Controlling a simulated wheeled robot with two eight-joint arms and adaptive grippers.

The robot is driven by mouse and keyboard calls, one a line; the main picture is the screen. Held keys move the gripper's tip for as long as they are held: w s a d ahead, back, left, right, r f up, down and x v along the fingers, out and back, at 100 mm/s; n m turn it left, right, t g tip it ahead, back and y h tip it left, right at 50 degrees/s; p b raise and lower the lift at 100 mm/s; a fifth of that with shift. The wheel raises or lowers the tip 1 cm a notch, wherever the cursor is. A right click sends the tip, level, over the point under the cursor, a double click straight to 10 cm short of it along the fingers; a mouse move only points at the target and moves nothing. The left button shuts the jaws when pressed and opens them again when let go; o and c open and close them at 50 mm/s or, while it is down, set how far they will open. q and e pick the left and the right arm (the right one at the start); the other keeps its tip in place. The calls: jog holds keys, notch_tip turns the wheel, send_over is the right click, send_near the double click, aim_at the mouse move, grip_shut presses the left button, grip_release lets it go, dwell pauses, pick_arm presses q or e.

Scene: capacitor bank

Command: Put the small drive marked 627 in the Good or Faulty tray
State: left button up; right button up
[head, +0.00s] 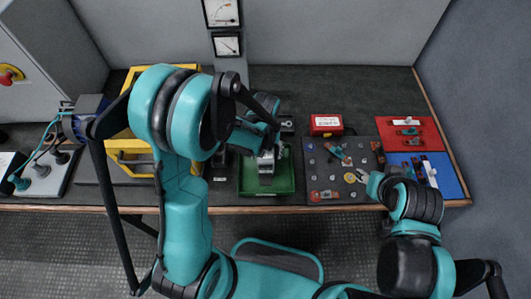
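A green tray (284,188) sits near the front edge of the bench. My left arm reaches over it, with the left gripper (268,153) low above the tray. A small grey block (266,168) shows at the gripper's tip, over the tray floor; I cannot tell whether it is held or resting there. No number 627 is readable. A red box with a white label (326,124) stands behind and right of the green tray. My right gripper (364,178) is over the right edge of a grey mat; its finger opening is too small to tell.
The grey mat (330,180) carries several small parts. A red mat (388,128) and a blue mat (450,180) with small items lie at the right. A yellow frame (130,148) stands left, partly behind my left arm. The back right of the bench is clear.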

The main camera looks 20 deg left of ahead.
pick_arm(q)
notch_tip(320, 180, up, 11)
jog(key=p, duration=0.4)
jog(key=shift+f, duration=0.2)
jog(key=shift+s+r, duration=0.1)
jog(key=shift+r, duration=0.5)
jog(key=s+a+r+m+t, duration=0.1)
jog(key=s+a+r+t, duration=0.1)
jog(key=s+r, duration=0.3)
jog(key=s+a+r+m+t, duration=0.2)
jog(key=s+r+t, duration=0.3)
jog(key=r, duration=0.1)
jog(key=shift+a+r, duration=0.35)
jog(key=shift+r, duration=0.05)
jog(key=shift+s, duration=0.1)
